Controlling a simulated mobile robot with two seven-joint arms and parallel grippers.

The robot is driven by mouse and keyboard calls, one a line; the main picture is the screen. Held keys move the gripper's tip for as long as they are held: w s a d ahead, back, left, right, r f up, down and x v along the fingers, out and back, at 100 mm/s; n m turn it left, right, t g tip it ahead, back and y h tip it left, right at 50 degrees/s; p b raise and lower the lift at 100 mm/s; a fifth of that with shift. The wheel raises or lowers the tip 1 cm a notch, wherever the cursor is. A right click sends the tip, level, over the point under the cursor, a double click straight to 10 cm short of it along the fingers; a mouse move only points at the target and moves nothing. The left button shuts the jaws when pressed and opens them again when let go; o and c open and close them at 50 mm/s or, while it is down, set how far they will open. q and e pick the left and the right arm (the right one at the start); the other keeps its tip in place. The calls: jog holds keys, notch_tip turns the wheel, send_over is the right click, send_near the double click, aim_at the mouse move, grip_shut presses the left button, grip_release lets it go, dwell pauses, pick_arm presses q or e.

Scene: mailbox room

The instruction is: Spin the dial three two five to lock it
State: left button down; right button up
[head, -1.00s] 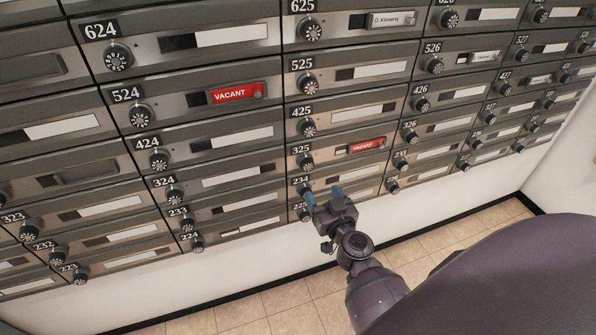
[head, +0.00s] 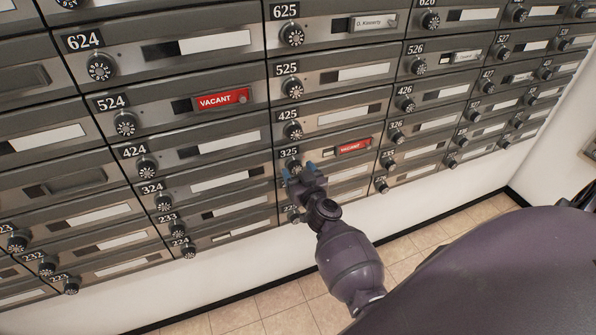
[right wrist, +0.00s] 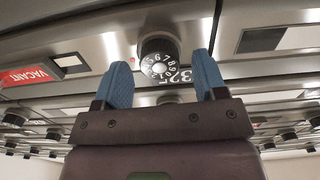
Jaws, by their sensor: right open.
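The black dial of mailbox 325 (head: 294,165) sits under its number plate, left of a red VACANT card (head: 355,146). My right gripper (head: 299,169) is in front of this dial, with its blue fingertips spread open and the dial partly hidden behind them. In the right wrist view the numbered dial (right wrist: 160,55) lies between and just beyond the two blue fingers of the gripper (right wrist: 163,72), and nothing is held. I cannot tell whether a finger touches it. My left gripper is not in view.
Dials of other mailboxes are close by: 425 (head: 292,130) above and the lower one (head: 293,213) below. A second red VACANT card (head: 222,99) is on mailbox 524. Tiled floor (head: 280,302) lies below the wall.

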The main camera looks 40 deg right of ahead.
jog(key=shift+w, duration=0.25)
jog(key=shift+c, duration=0.4)
jog(key=c, duration=0.8)
jog(key=shift+c, duration=0.2)
jog(key=shift+d+m, duration=0.1)
jog(key=shift+m, duration=0.2)
